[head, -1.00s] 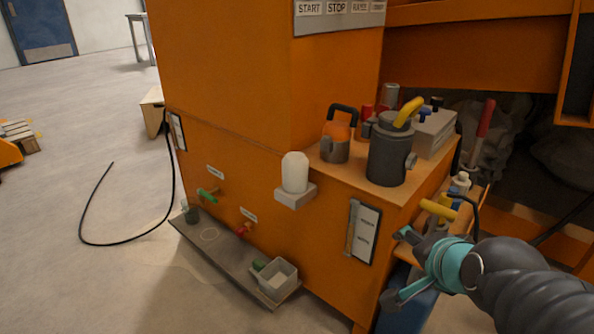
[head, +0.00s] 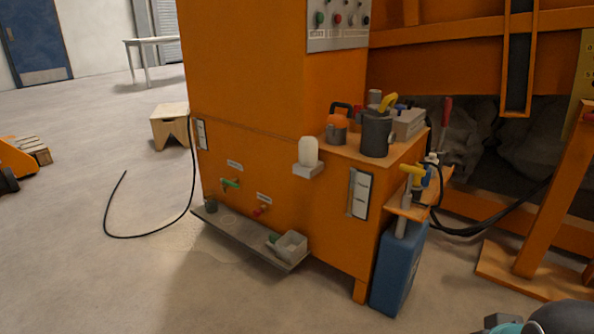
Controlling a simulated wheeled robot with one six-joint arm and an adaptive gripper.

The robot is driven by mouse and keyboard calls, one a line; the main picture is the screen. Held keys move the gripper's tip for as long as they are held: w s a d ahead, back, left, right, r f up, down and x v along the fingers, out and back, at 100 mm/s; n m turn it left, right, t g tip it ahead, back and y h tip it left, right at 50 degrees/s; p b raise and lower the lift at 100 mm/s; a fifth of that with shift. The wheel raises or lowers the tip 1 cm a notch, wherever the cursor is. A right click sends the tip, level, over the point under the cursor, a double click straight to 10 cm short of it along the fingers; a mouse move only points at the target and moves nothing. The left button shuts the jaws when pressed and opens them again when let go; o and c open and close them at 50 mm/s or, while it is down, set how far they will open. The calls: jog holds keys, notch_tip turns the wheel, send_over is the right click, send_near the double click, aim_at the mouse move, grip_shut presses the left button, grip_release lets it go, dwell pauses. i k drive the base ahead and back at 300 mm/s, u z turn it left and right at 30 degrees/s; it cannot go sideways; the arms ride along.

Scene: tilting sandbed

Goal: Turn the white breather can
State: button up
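The white breather can (head: 308,152) stands upright on a small grey bracket (head: 308,170) on the orange cabinet (head: 285,205), near its corner. Nothing touches the can. My gripper (head: 505,326) shows only in part at the bottom right edge of the head view, low and far to the right of the can. Its teal part and a dark arm link are cut off by the frame, so its fingers cannot be judged.
A grey jug (head: 376,135) and an orange can (head: 337,130) stand on the cabinet's top ledge. A blue canister (head: 398,270) stands at the right side. A drip shelf (head: 240,238) with a grey box (head: 291,246) juts out below. Floor in front is clear.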

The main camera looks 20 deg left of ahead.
aim_at(307, 146)
jog(key=u, duration=1.2)
jog(key=i, duration=1.45)
jog(key=z, duration=0.75)
